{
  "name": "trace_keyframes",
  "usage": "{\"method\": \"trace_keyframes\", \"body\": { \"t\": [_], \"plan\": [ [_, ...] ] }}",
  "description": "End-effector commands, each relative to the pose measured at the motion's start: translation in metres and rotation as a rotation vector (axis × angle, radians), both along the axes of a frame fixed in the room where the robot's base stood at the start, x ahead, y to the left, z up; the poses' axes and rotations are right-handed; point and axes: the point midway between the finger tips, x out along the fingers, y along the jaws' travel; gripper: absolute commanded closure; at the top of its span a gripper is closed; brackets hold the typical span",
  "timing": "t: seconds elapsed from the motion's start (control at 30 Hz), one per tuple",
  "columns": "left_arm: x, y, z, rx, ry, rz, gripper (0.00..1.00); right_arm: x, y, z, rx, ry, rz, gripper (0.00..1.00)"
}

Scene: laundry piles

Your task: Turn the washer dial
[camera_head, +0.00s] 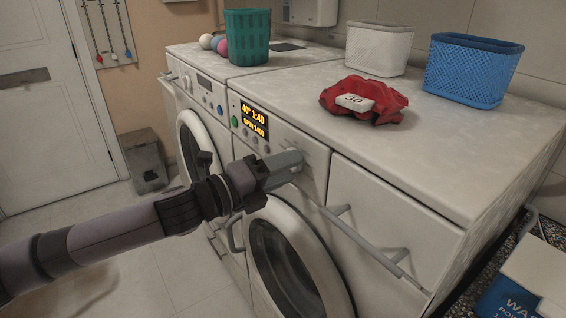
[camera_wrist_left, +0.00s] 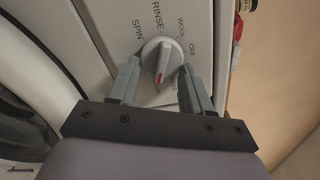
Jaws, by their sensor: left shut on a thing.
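The washer (camera_head: 310,215) stands at the front with a lit display (camera_head: 254,120) reading 40°, 1:40 and SPIN 1400. My left gripper (camera_head: 290,160) reaches its control panel to the right of the display and hides the dial in the head view. In the left wrist view, the white round dial (camera_wrist_left: 159,58) has a red mark pointing down the picture. The labels SPIN, RINSE, WOOL and OFF stand around it. The left gripper's fingers (camera_wrist_left: 158,72) lie on either side of the dial, shut on it. My right gripper is not in view.
A red cloth (camera_head: 385,112) with a tag marked 30, a white basket (camera_head: 379,48) and a blue basket (camera_head: 473,70) sit on top. A green basket (camera_head: 247,37) stands on the second machine. A drawer handle (camera_head: 365,240) juts out right of my gripper.

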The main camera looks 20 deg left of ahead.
Motion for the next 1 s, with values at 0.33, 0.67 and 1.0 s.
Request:
{"method": "trace_keyframes", "body": {
  "t": [0.33, 0.67, 1.0],
  "plan": [
    [-0.0002, -0.0003, -0.0019, 0.085, -0.065, -0.003, 0.82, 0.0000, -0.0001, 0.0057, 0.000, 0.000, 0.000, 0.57],
    [-0.0001, -0.0001, -0.0025, 0.095, -0.073, -0.002, 0.82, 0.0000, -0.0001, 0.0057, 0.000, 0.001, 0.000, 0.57],
    [0.0002, 0.0000, -0.0020, 0.094, -0.073, -0.001, 0.26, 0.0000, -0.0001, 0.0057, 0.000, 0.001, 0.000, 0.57]
  ]
}}
